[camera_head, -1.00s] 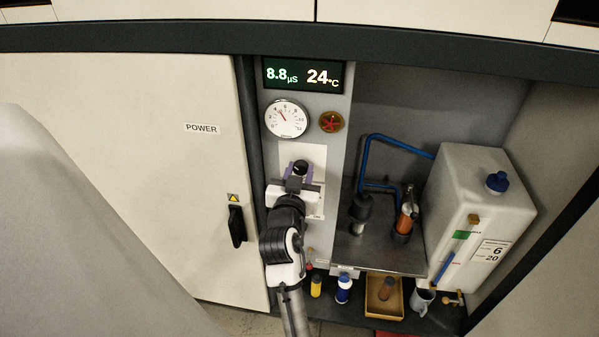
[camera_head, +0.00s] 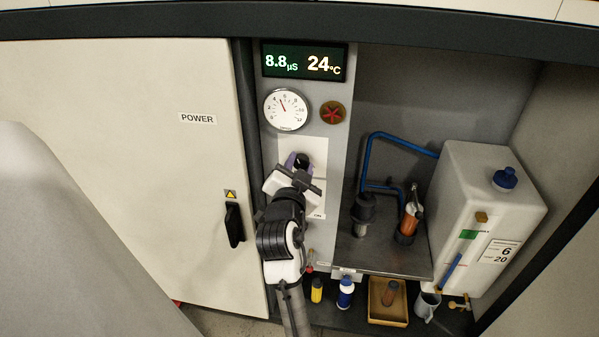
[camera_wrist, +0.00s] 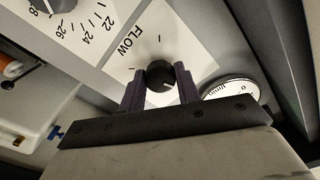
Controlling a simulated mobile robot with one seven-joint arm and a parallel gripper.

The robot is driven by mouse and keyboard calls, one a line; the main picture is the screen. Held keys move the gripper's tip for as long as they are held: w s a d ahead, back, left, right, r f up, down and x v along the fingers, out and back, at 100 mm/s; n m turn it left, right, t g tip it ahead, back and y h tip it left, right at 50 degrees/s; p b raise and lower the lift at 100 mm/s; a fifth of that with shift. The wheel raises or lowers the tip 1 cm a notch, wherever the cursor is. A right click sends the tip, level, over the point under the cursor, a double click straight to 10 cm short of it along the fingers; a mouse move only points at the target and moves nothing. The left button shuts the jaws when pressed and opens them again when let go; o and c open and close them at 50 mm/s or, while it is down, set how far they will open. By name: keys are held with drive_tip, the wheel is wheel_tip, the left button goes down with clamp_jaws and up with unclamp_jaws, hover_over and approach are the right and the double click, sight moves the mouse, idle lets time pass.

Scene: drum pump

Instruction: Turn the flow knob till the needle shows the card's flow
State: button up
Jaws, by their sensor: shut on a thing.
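The black flow knob (camera_wrist: 160,73) sits on a white panel marked FLOW in the wrist view. My gripper (camera_wrist: 161,84) is shut on it, one purple finger on each side. In the head view my gripper (camera_head: 298,164) is at the panel below the gauge, and the wrist partly hides the panel. The round white gauge (camera_head: 287,109) has a red needle pointing up and slightly left, near 5; the exact reading is too small to tell. The gauge's edge also shows in the wrist view (camera_wrist: 232,91). A white card (camera_head: 497,251) on the tank shows 6 above 20.
A display (camera_head: 304,62) reads 8.8 µS and 24 °C. A red star-shaped knob (camera_head: 332,112) is right of the gauge. A second dial (camera_wrist: 50,5) marked 22 to 28 is near the flow panel. The white tank (camera_head: 490,200) and bottles stand lower right.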

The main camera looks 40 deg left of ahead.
drive_tip(key=shift+m, duration=0.5)
drive_tip(key=shift+b, duration=0.3)
drive_tip(key=o, duration=1)
drive_tip(key=shift+c, duration=0.2)
drive_tip(key=p+v, duration=0.7)
drive_tip(key=v, duration=0.6)
drive_tip(key=shift+s+d, duration=0.2)
drive_tip(key=shift+s, duration=0.15)
